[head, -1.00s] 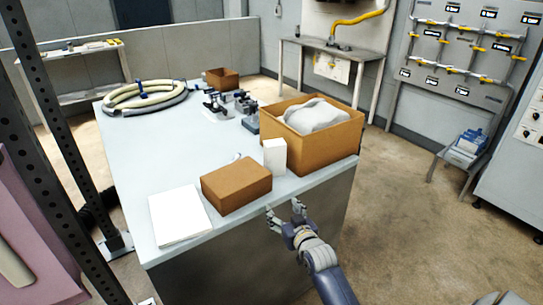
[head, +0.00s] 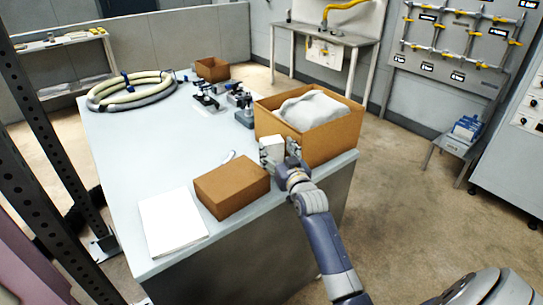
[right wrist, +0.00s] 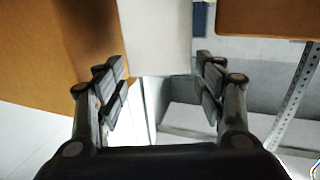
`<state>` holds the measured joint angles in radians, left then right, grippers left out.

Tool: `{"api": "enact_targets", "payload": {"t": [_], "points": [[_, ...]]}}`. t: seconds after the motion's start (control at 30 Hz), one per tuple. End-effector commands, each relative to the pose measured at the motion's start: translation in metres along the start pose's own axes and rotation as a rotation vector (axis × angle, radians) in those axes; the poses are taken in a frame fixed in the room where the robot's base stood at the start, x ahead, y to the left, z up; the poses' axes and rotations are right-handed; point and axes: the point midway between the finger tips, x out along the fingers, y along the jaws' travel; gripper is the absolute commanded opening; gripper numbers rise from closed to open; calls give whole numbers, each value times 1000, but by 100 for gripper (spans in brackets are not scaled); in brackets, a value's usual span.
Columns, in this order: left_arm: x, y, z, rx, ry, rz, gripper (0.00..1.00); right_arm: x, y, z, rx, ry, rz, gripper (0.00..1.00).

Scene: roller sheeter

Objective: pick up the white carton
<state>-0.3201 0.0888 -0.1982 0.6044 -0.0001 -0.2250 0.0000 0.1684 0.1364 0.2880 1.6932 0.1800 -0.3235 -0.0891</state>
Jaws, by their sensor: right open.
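The white carton (head: 271,150) stands upright near the table's front edge, between the closed brown box and the large open brown box. My right gripper (head: 281,160) is at the carton, its open fingers on either side and hiding part of it. In the right wrist view the carton (right wrist: 156,35) shows between the two open fingers of the right gripper (right wrist: 161,75). My left gripper is not in view.
The closed brown box (head: 231,187) lies close on the carton's left, and the open brown box (head: 335,140) with a grey-white bundle (head: 308,109) close on its right. A white flat sheet (head: 172,222), microscopes and a coiled hose (head: 130,93) are also on the table (head: 145,150).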

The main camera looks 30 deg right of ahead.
Motion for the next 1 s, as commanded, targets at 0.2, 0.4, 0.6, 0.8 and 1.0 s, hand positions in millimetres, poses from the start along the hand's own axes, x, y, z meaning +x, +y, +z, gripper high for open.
{"api": "enact_targets", "payload": {"t": [0.2,0.4,0.6,0.8,1.0], "points": [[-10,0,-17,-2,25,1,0,19,0,-4,-1,0,0,63],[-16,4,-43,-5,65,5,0,42,0,-2,0,0,-1,63],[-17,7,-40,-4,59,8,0,52,0,-1,-1,-1,0,63],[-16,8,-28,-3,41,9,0,52,0,-1,-1,0,0,63],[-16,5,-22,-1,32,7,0,52,0,0,-1,0,0,20]]}}
